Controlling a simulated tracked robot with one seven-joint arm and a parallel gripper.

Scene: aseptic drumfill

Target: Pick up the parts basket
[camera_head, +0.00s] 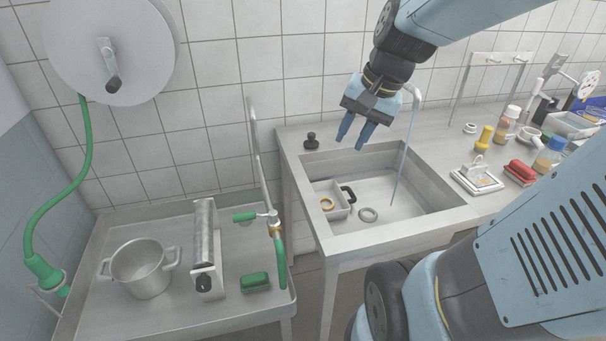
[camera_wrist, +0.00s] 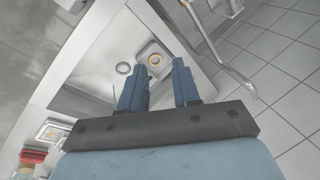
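The parts basket (camera_head: 338,213) is a small light-grey open tray with a black handle at its right side. It stands at the left of the sink basin (camera_head: 420,183), with a yellow ring (camera_head: 327,204) inside it. In the wrist view the basket (camera_wrist: 147,49) lies beyond the fingertips, partly covered by them, and its handle is hard to make out. My gripper (camera_head: 351,143) is open and empty, fingers pointing down, above the back of the sink. It hangs clear of the basket. Its two blue fingers also show in the wrist view (camera_wrist: 158,68).
A grey ring (camera_head: 368,214) lies in the sink right of the basket. A black stopper (camera_head: 311,141) stands on the rear-left rim.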

